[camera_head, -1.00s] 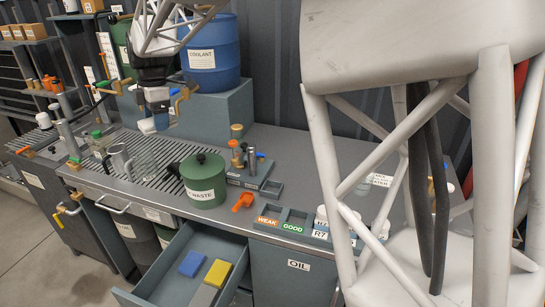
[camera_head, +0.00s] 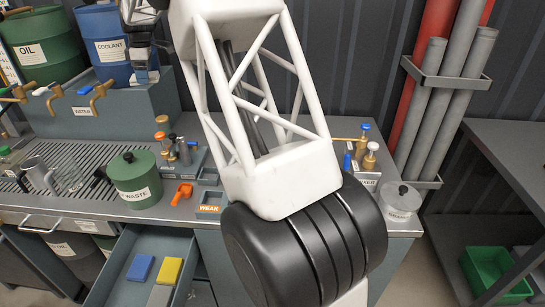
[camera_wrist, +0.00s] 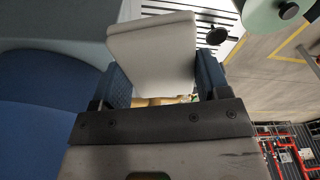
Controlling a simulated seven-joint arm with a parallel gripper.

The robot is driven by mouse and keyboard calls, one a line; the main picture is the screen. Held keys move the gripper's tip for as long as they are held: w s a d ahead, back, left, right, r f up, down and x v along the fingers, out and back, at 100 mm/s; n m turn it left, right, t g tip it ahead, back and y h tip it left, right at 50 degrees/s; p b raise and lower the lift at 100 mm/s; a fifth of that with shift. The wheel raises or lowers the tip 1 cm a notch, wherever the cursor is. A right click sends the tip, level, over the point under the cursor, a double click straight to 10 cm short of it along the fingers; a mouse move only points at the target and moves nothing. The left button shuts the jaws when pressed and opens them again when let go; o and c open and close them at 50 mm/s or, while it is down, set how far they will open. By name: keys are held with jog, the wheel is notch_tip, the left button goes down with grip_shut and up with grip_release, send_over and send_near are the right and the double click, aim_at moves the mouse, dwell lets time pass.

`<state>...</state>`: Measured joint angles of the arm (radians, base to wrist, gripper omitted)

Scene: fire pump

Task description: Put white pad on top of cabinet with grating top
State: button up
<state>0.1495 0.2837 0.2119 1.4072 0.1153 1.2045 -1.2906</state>
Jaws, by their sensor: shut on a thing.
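My gripper (camera_wrist: 162,72) is shut on the white pad (camera_wrist: 152,50), which sits between the two blue fingers in the wrist view. In the head view my gripper (camera_head: 142,72) is up at the top left, in front of the blue coolant barrel (camera_head: 108,48). The cabinet with the grating top (camera_head: 88,168) is at the left, below and in front of my gripper. Its slats also show beyond the pad in the wrist view (camera_wrist: 215,32).
The green waste pot (camera_head: 134,180) stands at the grating's right end. A mug (camera_head: 40,175) and glass stand on the grating. Brass taps (camera_head: 100,92) stick out above it. An open drawer (camera_head: 150,262) holds blue and yellow pads. My arm hides part of the bench.

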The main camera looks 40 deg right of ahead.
jog(key=w+d+f+m, duration=0.1)
jog(key=w+d+m, duration=0.1)
jog(key=d, duration=0.5)
jog(key=w+d+f+m, duration=0.1)
jog(key=w+d+m, duration=0.15)
jog(key=d, duration=0.55)
send_over(192, 133)
notch_tip(192, 133, down, 17)
jog(key=shift+s+d+f+n, duration=0.15)
jog(key=shift+f+n, duration=0.2)
jog(key=shift+n, duration=0.1)
jog(key=shift+f, duration=0.1)
jog(key=shift+f, duration=3)
jog(key=shift+f, duration=1.9)
jog(key=shift+f, duration=0.15)
